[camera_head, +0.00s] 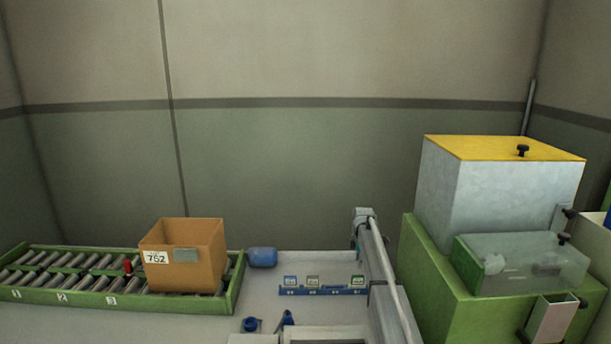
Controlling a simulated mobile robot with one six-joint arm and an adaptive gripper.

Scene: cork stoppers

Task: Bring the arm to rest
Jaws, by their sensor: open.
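A grey arm link (378,262), which looks like part of my own arm, rises from the lower edge right of centre. Its upper end stands over the worktop, near the right end of a blue label rail. No fingertips can be made out, so my gripper is not seen. No cork stopper can be picked out.
An open brown box (205,240) marked 752 sits on a green roller conveyor (238,285) at left. A blue container (262,257), the blue label rail (322,291) and a small blue cup (251,324) are on the worktop (262,293). A green machine (425,262) with a yellow-topped hopper (480,190) stands at right.

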